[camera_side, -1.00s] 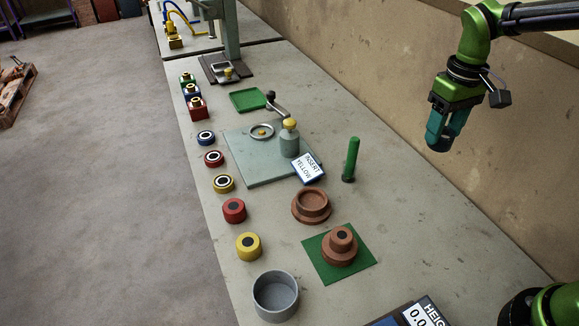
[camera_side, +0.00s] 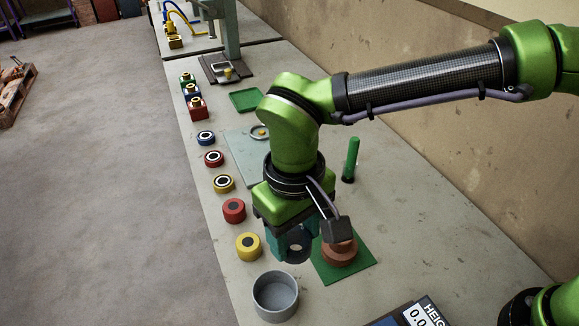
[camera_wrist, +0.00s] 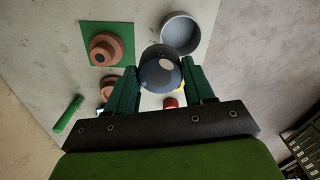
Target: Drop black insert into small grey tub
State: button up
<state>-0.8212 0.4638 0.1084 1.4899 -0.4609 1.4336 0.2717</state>
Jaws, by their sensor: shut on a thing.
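The black insert is a dark round piece with a pale spot on its face. It sits between the two teal fingers of my gripper (camera_side: 292,243) in the side view, where the fingers partly hide it. In the wrist view the insert (camera_wrist: 158,73) is gripped between the fingertips of my gripper (camera_wrist: 162,85). The small grey tub (camera_side: 275,313) stands on the table just below and left of my gripper in the side view, looking empty. In the wrist view the tub (camera_wrist: 196,42) is just beyond the insert, up and right of it.
A brown stepped piece (camera_side: 340,255) on a green mat (camera_side: 352,275) is close to the right of my gripper. A yellow ring (camera_side: 248,246) and a red ring (camera_side: 233,210) stand to its left. A green upright rod (camera_side: 351,160) is behind. A display box (camera_side: 420,312) is at front right.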

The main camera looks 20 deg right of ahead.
jog(key=shift+s+a+r+m, duration=0.1)
jog(key=shift+s+a+m, duration=0.15)
jog(key=shift+a, duration=0.2)
jog(key=shift+s+a+m, duration=0.15)
jog(key=shift+a+m, duration=0.1)
jog(key=shift+a, duration=0.15)
jog(key=shift+w+a+r+m, duration=0.15)
jog(key=shift+r+m, duration=0.15)
jog(key=shift+m, duration=0.4)
jog(key=shift+f, duration=0.1)
jog(key=shift+m, duration=0.3)
jog(key=shift+f, duration=2.95)
jog(key=o, duration=1.1)
notch_tip(320, 180, up, 17)
